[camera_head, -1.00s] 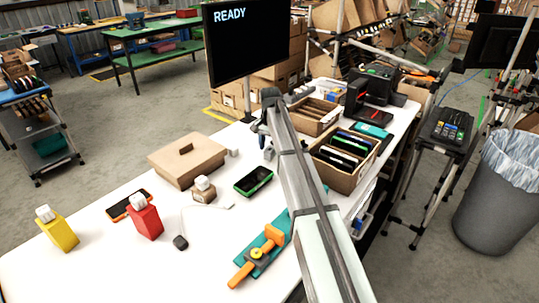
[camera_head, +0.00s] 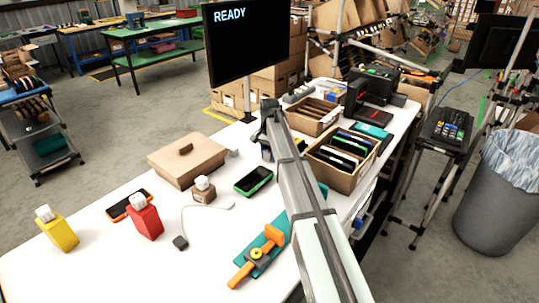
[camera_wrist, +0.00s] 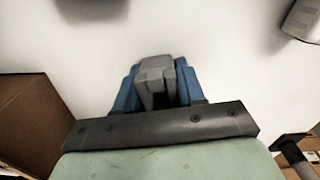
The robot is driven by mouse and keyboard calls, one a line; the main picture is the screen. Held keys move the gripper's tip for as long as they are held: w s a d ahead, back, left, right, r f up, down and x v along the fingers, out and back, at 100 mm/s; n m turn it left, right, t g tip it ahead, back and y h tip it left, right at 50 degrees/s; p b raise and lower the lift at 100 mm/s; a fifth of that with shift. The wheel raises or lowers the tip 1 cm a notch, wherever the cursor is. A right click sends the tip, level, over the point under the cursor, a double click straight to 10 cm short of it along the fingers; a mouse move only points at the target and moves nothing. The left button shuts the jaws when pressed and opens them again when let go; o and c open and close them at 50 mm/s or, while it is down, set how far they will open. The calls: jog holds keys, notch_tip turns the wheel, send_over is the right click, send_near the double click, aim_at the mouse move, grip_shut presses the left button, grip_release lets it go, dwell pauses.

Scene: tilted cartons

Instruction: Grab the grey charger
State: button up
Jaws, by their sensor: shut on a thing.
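My gripper (camera_wrist: 157,72) shows in the wrist view with its blue fingers closed on a grey block, the grey charger (camera_wrist: 155,88). The charger sits between the two fingers and its far end sticks out a little past them. A pale surface lies beyond it. In the head view my gripper (camera_head: 266,146) is over the far part of the white table, mostly hidden behind my arm, and the held charger cannot be made out clearly there.
An open carton of dark items (camera_head: 343,157) is close on the right.

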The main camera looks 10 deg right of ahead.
jog(key=shift+c, duration=1.3)
jog(key=shift+r, duration=0.1)
